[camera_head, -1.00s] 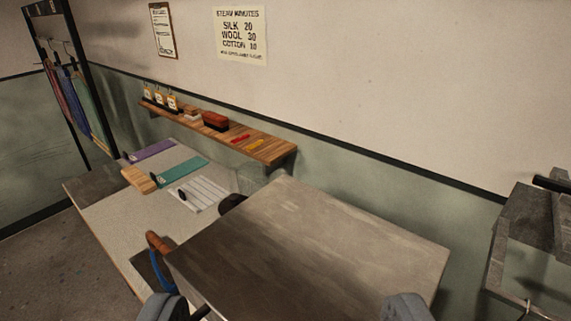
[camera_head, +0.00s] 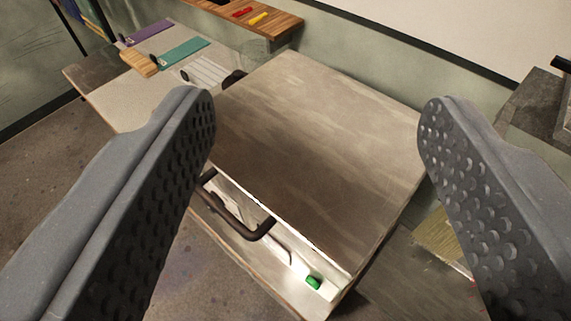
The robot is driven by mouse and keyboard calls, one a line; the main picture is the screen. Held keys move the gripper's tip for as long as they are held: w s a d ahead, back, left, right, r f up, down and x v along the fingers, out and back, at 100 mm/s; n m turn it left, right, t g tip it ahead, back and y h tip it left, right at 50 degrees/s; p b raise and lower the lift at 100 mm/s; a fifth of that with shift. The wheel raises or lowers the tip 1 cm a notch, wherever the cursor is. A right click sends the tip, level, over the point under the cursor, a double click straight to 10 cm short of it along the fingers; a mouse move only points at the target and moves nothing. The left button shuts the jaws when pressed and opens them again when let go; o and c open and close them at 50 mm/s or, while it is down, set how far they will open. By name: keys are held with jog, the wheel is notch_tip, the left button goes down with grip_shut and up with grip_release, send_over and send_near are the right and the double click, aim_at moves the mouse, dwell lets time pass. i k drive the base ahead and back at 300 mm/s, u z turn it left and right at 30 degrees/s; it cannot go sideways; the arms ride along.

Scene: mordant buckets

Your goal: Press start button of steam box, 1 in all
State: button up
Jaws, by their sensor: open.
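The steam box (camera_head: 310,130) is a large grey-brown box with a broad flat top, in the middle of the view. Its front face is pale, with a dark bar handle (camera_head: 240,222) across it. A small green button (camera_head: 313,282) sits near the right end of that front face. My gripper (camera_head: 318,106) is open and empty, its two grey studded fingers spread wide to the left and right of the box top in the picture. The fingers appear above the box, and nothing is between them. The left finger hides part of the table.
A table (camera_head: 118,98) at the left holds a purple strip (camera_head: 147,32), a teal strip (camera_head: 182,52) and a wooden brush-like piece (camera_head: 139,61). A wooden shelf (camera_head: 275,18) with red and yellow sticks is on the wall. A grey stand (camera_head: 532,105) is at the right.

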aim_at(312, 282)
jog(key=u, duration=0.65)
jog(key=k, duration=1)
jog(key=z, duration=0.45)
jog(key=i, duration=1)
jog(key=u, duration=0.1)
jog(key=k, duration=0.9)
jog(key=z, duration=0.05)
